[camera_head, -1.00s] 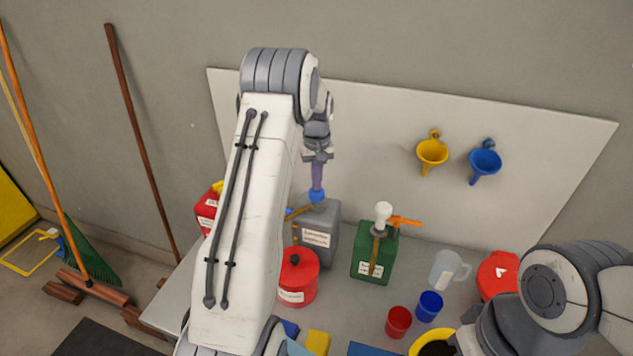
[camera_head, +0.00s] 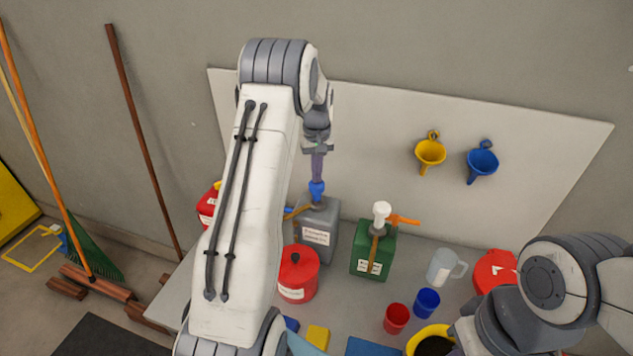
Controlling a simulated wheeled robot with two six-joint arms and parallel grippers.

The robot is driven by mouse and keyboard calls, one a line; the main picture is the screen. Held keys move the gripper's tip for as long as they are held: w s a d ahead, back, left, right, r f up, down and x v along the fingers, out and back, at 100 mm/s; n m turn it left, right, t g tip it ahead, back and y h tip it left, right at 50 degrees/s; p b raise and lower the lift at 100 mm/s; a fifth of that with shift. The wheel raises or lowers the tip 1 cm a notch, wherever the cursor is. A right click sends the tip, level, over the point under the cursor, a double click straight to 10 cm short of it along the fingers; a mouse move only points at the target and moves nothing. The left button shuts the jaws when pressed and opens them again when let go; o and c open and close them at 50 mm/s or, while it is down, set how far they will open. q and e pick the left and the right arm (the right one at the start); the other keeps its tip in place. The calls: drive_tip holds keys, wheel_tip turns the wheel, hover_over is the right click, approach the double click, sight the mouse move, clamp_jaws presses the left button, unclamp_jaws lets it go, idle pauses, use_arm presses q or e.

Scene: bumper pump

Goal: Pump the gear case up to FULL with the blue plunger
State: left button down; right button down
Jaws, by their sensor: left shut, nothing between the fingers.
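The blue plunger (camera_head: 316,187) stands upright on top of a grey canister (camera_head: 318,228) with a white label too small to read. My left gripper (camera_head: 317,173) points down directly above the plunger, shut with nothing between its fingers. Its tips look to be at the plunger's top; I cannot tell whether they touch. An orange spout (camera_head: 297,212) sticks out left from the grey canister's top, partly behind my left arm. I cannot make out the gear case or a FULL mark. My right arm shows at the lower right, but its gripper is out of sight.
A green canister (camera_head: 372,254) with a white pump head and orange spout stands right of the grey one. A red can (camera_head: 298,275), red cup (camera_head: 396,318), blue cup (camera_head: 427,302) and clear jug (camera_head: 442,267) share the bench. Yellow (camera_head: 430,152) and blue (camera_head: 482,162) funnels hang behind.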

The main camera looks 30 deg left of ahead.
use_arm(q)
drive_tip(key=shift+f+b, duration=0.85)
drive_tip(key=shift+f, duration=0.85)
drive_tip(key=shift+r, duration=0.1)
drive_tip(key=shift+r+p, duration=1.35)
drive_tip(key=shift+r, duration=0.25)
